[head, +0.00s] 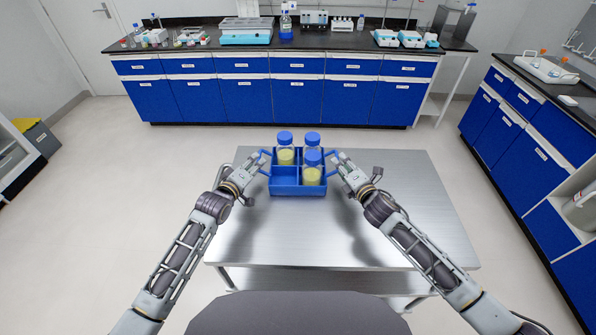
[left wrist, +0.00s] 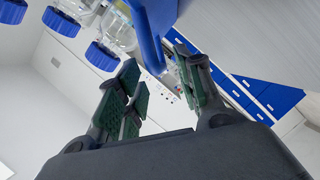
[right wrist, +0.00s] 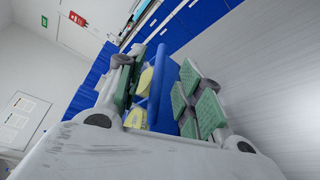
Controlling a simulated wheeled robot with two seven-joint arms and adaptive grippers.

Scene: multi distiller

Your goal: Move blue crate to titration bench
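The blue crate (head: 298,190) sits on the metal table, holding three blue-capped bottles (head: 312,176) with yellowish contents; its front left compartment is empty. My left gripper (head: 259,163) is at the crate's left handle. In the left wrist view the blue handle (left wrist: 150,38) reaches toward the gap between the spread fingers. My right gripper (head: 339,161) is at the right handle. In the right wrist view that handle (right wrist: 165,85) stands between the fingers, with space beside it. Both grippers look open. I cannot tell which bench is the titration bench.
The metal table (head: 400,240) is otherwise bare. A long dark-topped bench (head: 275,95) with blue cabinets and instruments stands at the back wall. Another bench (head: 540,130) runs along the right side, with a white tray device (head: 545,69). Open floor lies between them.

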